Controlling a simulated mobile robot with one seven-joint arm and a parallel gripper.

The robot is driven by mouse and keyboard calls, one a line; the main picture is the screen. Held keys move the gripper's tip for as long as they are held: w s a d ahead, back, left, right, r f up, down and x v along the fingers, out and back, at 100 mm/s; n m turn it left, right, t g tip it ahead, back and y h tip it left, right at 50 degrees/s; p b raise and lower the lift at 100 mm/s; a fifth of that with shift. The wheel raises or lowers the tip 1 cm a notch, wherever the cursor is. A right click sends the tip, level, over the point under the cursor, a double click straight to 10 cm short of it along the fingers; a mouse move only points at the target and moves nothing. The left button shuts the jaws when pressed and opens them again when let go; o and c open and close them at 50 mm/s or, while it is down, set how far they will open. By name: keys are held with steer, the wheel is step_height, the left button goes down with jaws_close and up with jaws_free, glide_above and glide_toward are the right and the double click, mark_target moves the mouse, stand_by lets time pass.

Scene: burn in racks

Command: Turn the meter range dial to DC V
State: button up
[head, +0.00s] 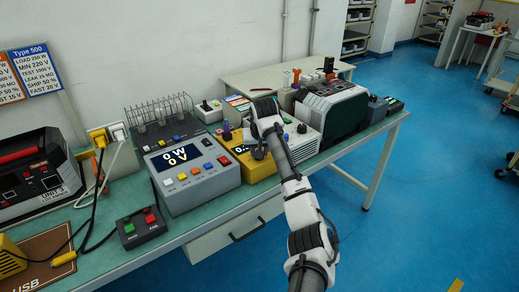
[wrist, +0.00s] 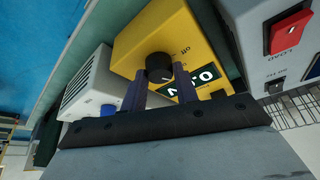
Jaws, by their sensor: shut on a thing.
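The yellow meter (head: 262,170) stands on the bench between the grey power unit and a white instrument. Its front fills the middle of the wrist view (wrist: 143,42). The black round range dial (wrist: 159,64) sits on that front, with the word "off" printed near it. The dark display (wrist: 205,75) beside it shows white digits, partly covered by a finger. My gripper (wrist: 159,77) is shut on the dial, one finger at each side. In the head view my gripper (head: 257,146) is over the meter and hides the dial. The dial's pointed setting cannot be read.
The grey power unit (head: 190,185) with "0 W 0 V" is left of the meter. The white instrument (head: 303,145) and a green-black machine (head: 333,108) stand close on the right. A small button box (head: 140,228) sits at the bench's front edge. Blue floor is clear in front.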

stand_by(0.3)
steer(key=o, duration=1)
steer(key=shift+c, duration=0.2)
steer(key=b+v, duration=0.2)
steer(key=v, duration=1.1)
steer(key=shift+s+r, duration=0.2)
steer(key=shift+r, duration=0.2)
